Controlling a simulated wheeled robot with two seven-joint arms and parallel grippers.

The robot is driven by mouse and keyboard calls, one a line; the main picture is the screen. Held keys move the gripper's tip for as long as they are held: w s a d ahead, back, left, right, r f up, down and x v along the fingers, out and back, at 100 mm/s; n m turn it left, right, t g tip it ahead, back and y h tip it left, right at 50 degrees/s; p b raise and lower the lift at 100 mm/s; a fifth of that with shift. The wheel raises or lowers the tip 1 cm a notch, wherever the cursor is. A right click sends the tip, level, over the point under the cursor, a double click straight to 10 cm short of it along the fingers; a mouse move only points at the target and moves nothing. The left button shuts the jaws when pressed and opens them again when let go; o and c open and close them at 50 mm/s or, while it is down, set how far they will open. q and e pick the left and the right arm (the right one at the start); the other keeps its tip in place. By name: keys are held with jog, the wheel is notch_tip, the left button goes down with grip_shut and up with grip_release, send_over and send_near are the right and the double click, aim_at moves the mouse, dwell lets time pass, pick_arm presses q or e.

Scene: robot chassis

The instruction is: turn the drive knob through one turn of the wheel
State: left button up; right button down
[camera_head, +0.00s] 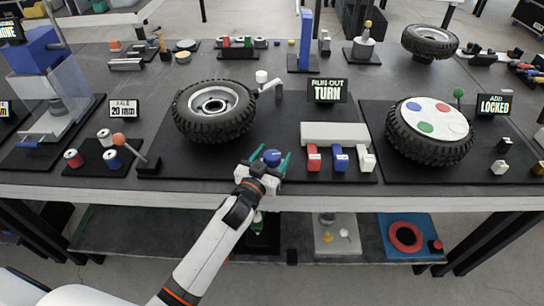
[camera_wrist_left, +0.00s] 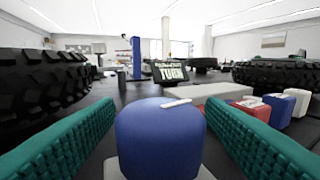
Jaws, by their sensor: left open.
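The drive knob (camera_head: 271,157) is a blue round knob with a white mark on top, at the front edge of the dark mat. My left gripper (camera_head: 270,162) is open, with one green finger on each side of the knob. Gaps show between the fingers and the knob in the wrist view. The wheel (camera_head: 214,111), a black tire with a grey rim, lies behind the knob to the left. My right gripper is not in view.
A pale block (camera_head: 335,134) with red, blue and white pieces lies right of the knob. A second tire with coloured discs (camera_head: 432,127) lies farther right. An orange-tipped lever (camera_head: 119,140) stands at left.

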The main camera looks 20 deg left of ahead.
pick_arm(q)
jog(key=c, duration=0.9)
jog(key=shift+a+r+m+h+p, duration=0.1)
jog(key=shift+r+m+h+p, duration=0.1)
jog(key=shift+m+h+p, duration=0.65)
jog(key=shift+c, duration=0.2)
jog(key=shift+m+g+h+p, duration=0.6)
jog(key=shift+h+p, duration=0.1)
jog(key=shift+h, duration=0.55)
jog(key=m+g+h, duration=0.1)
jog(key=m+h, duration=0.1)
jog(key=h, duration=0.1)
jog(key=shift+a+f+g, duration=0.1)
jog(key=shift+f+g, duration=0.05)
jog(key=shift+g, duration=0.15)
jog(key=shift+m+g+h+b, duration=0.4)
jog(key=shift+m+g+h, duration=0.9)
jog(key=shift+h, duration=0.3)
jog(key=shift+m, duration=0.25)
jog(key=o, duration=0.9)
jog(key=shift+o, duration=0.2)
